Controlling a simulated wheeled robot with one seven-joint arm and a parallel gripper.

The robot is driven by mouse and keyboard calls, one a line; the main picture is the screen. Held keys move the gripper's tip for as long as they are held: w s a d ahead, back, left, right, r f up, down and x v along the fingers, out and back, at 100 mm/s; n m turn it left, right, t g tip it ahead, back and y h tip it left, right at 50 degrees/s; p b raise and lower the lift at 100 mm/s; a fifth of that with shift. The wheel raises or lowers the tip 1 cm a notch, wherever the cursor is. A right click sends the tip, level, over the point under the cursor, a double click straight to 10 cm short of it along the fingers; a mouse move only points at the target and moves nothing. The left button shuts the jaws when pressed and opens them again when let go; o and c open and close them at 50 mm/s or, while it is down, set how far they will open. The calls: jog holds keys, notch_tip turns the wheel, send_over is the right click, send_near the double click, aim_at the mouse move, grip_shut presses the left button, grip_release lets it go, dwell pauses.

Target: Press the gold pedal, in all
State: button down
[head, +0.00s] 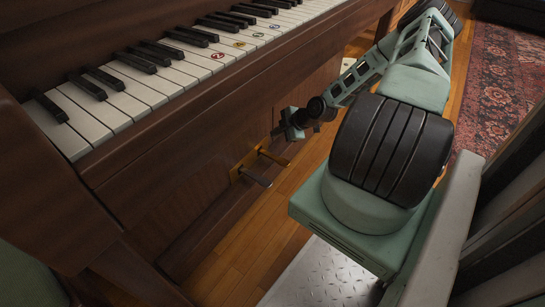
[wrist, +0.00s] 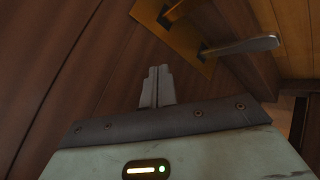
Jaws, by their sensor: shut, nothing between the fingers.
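The gold pedal (head: 274,157) sticks out from a gold plate low on the piano's front. In the wrist view, a gold pedal (wrist: 180,10) is cut off by the top edge. A silver-grey pedal (head: 256,178) is beside it on the same plate, and it also shows in the wrist view (wrist: 242,46). My gripper (head: 278,132) is near the piano's lower panel, beyond the gold pedal in the head view. Its fingers (wrist: 157,76) are shut with nothing between them. They look apart from both pedals.
The brown piano (head: 180,120) with its keyboard (head: 140,85) overhangs the pedals. Some keys carry coloured number stickers. Bare wooden floor (head: 255,240) lies in front of the pedals. A red patterned rug (head: 500,90) is at the right.

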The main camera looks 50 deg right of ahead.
aim_at(274, 156)
jog(key=shift+f+b, duration=3.3)
jog(key=shift+f, duration=1.1)
jog(key=shift+f, duration=0.4)
jog(key=shift+s+f+b, duration=0.1)
jog(key=shift+f+b, duration=0.85)
jog(key=shift+f, duration=0.2)
jog(key=shift+r, duration=0.1)
jog(key=shift+r+p, duration=1.15)
jog(key=shift+r, duration=0.25)
jog(key=shift+r, duration=0.1)
jog(key=shift+r+p, duration=2.05)
jog(key=shift+r, duration=0.4)
